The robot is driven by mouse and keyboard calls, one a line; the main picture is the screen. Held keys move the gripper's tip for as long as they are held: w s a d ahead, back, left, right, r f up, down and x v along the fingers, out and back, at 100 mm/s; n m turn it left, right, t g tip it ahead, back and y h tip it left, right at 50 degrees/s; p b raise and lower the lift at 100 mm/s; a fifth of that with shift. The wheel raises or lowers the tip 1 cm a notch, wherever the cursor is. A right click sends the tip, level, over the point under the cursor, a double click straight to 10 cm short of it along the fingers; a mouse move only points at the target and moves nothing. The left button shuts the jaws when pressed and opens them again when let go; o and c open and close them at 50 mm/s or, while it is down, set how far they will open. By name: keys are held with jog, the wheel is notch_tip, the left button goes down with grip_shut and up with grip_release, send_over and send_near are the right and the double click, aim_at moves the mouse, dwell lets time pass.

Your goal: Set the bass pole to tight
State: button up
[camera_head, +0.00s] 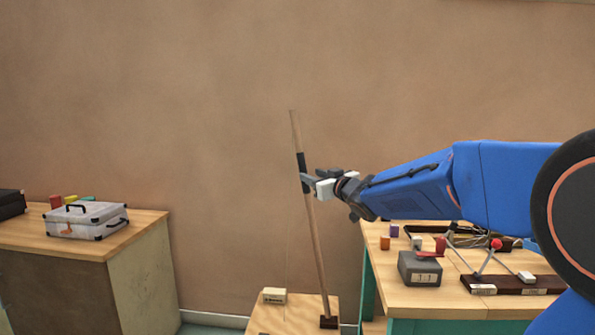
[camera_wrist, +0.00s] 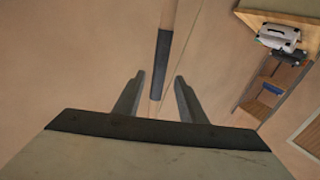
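The bass pole (camera_head: 314,232) is a thin wooden stick with a dark sleeve (camera_head: 302,162) on its upper part. It leans slightly, top to the left, and its foot is at a dark block (camera_head: 328,322) on a low wooden stand. In the wrist view my gripper (camera_wrist: 160,77) is open, with the dark sleeve (camera_wrist: 162,60) at the gap between the fingertips. A thin line, perhaps a string, also runs there. I cannot tell whether a finger touches the pole.
The low stand (camera_head: 300,318) carries a cream labelled block (camera_head: 274,296). Right, a teal-framed table (camera_head: 440,298) holds a grey counter box (camera_head: 420,269), a dark wooden base (camera_head: 510,285) with rods, and small blocks. Left, a white case (camera_head: 87,220) lies on a wooden cabinet (camera_head: 145,222).

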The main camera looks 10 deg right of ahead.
jog(key=x, duration=1.1)
